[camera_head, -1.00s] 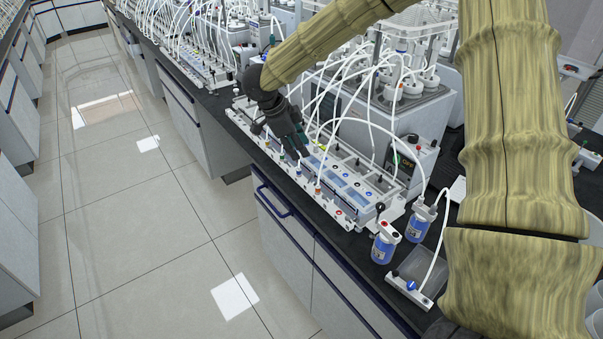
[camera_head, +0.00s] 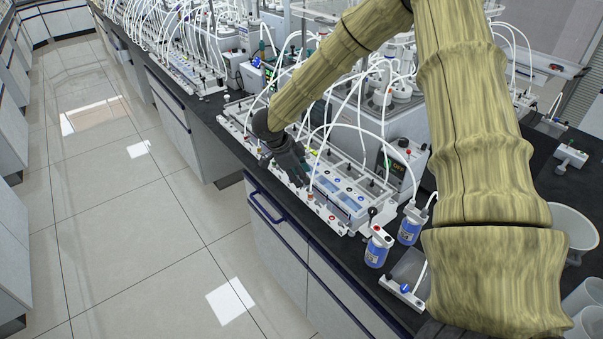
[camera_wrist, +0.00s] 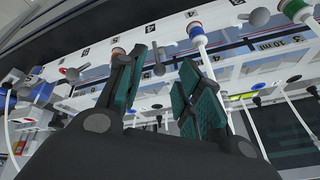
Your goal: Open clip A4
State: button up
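In the head view my dark gripper (camera_head: 298,176) reaches down to the front rail of the nearest white reactor rack (camera_head: 347,229). The fingers hide part of the rail there, and the clip cannot be made out in that view. Whether a finger touches the clip is unclear.
White tubes (camera_wrist: 212,60) with coloured caps rise beside my fingers. Another grey clip (camera_wrist: 259,17) sits farther right along the rail. Two blue bottles, one here (camera_head: 376,251), stand by the rack's near end. The floor aisle (camera_head: 130,230) at left is clear.

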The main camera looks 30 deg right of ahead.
jog(key=shift+d+f, duration=0.2)
jog(key=shift+f, duration=0.15)
grip_shut()
